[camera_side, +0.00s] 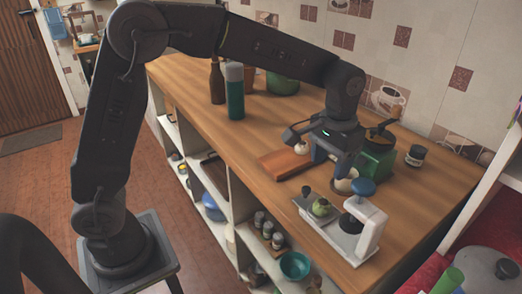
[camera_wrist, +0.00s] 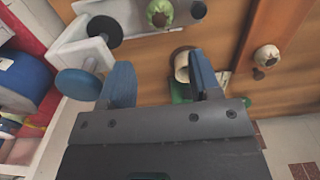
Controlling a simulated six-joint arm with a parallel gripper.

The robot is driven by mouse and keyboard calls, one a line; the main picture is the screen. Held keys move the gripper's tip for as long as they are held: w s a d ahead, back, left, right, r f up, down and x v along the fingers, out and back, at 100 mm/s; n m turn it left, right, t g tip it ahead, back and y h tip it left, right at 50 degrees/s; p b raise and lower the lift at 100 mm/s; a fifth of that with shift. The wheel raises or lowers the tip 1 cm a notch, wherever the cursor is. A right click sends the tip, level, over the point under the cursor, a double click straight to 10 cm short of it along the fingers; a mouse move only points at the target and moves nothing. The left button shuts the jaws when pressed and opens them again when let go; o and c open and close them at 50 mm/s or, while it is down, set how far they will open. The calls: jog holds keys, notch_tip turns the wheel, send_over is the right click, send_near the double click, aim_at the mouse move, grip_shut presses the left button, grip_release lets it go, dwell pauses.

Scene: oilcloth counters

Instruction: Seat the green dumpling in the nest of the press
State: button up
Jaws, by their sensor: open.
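The green dumpling (camera_side: 321,207) sits on the pale base plate of the press (camera_side: 369,232), left of its upright frame, and it shows at the top of the wrist view (camera_wrist: 160,12). I cannot tell whether it lies in the nest, which is not clearly visible. The press has a blue knob (camera_side: 363,187) on its arm and a black disc (camera_wrist: 105,32) below. My gripper (camera_wrist: 164,80) is open, above the counter behind the press and apart from the green dumpling. A cream cup-like piece (camera_wrist: 181,65) shows between the fingers, apparently below them.
A pale dumpling (camera_wrist: 266,56) lies on a wooden board (camera_side: 280,164). A green pot (camera_side: 376,158) and a dark jar (camera_side: 415,156) stand behind. Bottles (camera_side: 235,95) stand farther left. The counter's front left is clear.

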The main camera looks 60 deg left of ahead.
jog(key=s+a+r+t, duration=0.2)
jog(key=s+a, duration=0.3)
jog(key=s, duration=0.6)
jog(key=s+a+r+t, duration=0.3)
jog(key=s+a, duration=0.2)
jog(key=s, duration=0.6)
jog(key=shift+t, duration=0.3)
jog(key=shift+r, duration=0.1)
